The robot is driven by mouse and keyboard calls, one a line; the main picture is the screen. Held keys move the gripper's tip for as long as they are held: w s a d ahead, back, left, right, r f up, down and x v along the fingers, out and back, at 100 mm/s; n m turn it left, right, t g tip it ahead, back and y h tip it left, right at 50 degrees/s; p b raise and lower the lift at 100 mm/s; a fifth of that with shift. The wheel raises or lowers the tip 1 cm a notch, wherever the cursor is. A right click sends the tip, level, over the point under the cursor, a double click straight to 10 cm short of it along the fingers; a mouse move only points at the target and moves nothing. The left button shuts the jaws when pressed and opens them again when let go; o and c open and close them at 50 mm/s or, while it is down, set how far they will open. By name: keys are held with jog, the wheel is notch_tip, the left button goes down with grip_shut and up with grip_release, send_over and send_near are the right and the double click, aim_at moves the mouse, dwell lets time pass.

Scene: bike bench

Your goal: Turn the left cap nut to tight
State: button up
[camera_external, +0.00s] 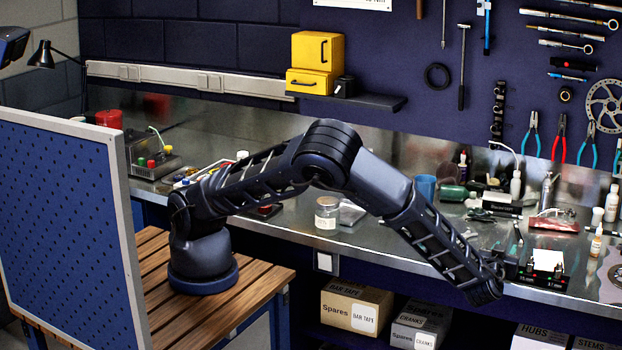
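I cannot make out the left cap nut in this view; it is too small or hidden. My arm reaches from its base on the wooden slatted table across to the right side of the metal bench. My gripper (510,264) is at the end of the arm, low over the bench's front edge. It is dark and small among dark items, so its fingers and anything between them cannot be told. Just right of it stands a small black holder (541,276) with a white top.
The metal bench (390,242) holds a glass jar (326,214), a blue cup (425,187) and several bottles and tools. Boxes (356,307) sit on the shelf below. A blue perforated panel (70,225) stands at left. Tools hang on the back wall.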

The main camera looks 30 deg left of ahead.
grip_shut()
jog(key=shift+m+h, duration=0.3)
jog(key=shift+h, duration=0.2)
jog(key=m+h, duration=0.1)
jog(key=h, duration=0.1)
jog(key=m+g+h, duration=0.1)
jog(key=m+h, duration=0.1)
jog(key=shift+d+h, duration=0.2)
jog(key=shift+h, duration=0.2)
jog(key=shift+s+d+m+g+h, duration=0.15)
jog(key=shift+m+g+h, duration=0.4)
jog(key=shift+m+h, duration=0.45)
jog(key=shift+w+d+m+g+h, duration=0.1)
jog(key=shift+m+g+h, duration=0.55)
jog(key=shift+h, duration=0.65)
jog(key=shift+s, duration=0.1)
grip_release()
